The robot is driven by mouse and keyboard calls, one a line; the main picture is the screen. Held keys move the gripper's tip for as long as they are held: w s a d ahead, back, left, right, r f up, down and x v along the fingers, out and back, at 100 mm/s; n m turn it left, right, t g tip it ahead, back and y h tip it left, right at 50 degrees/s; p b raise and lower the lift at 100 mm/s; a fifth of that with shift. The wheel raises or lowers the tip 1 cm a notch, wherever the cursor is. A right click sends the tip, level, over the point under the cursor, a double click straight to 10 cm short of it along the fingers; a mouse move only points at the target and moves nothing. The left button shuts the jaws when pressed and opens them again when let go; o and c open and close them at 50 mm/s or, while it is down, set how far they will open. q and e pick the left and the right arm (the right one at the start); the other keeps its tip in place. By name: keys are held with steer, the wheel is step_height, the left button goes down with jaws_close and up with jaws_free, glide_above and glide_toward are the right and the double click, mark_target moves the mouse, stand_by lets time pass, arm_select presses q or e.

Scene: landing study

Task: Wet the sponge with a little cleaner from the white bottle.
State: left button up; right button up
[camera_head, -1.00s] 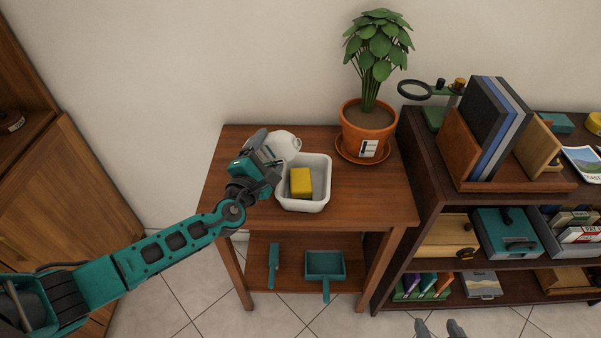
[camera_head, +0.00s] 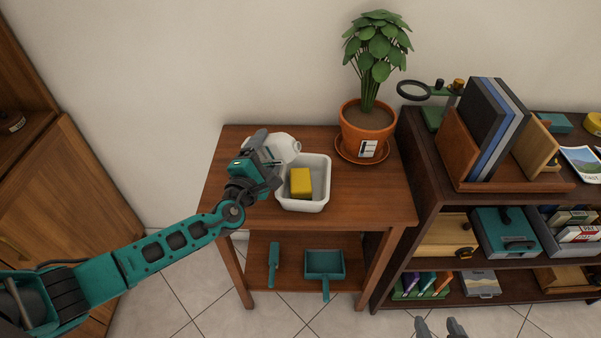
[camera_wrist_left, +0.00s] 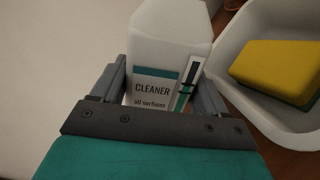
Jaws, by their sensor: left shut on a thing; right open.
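The white bottle (camera_head: 283,146) is in my left gripper (camera_head: 268,150), which is shut on it. In the head view the bottle tilts to the right, its top end by the rim of the white tub (camera_head: 326,170). In the left wrist view the bottle (camera_wrist_left: 165,45) shows a "CLEANER all surfaces" label between the fingers. The yellow sponge (camera_head: 301,182) lies inside the tub; in the wrist view its green underside shows at the edge (camera_wrist_left: 286,92). No liquid is visible. My right gripper (camera_head: 441,327) is open and empty at the bottom edge of the head view.
The tub stands on a small wooden table (camera_head: 375,205). A potted plant (camera_head: 366,128) stands at its back right. A dustpan (camera_head: 324,264) and a brush (camera_head: 274,262) are on the lower shelf. A dark bookshelf (camera_head: 420,180) stands at the right. The table's front right is clear.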

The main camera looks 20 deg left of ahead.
stand_by(0.4)
arm_select(q)
steer(key=shift+f+m, duration=0.3)
stand_by(0.3)
steer(key=shift+a+f+m, duration=0.1)
steer(key=shift+f+m, duration=0.05)
steer(key=shift+m, duration=0.15)
stand_by(0.4)
steer(key=shift+m, duration=0.3)
steer(key=shift+a+m+p, duration=0.1)
steer(key=shift+m+p, duration=0.2)
steer(key=shift+p, duration=0.05)
stand_by(0.3)
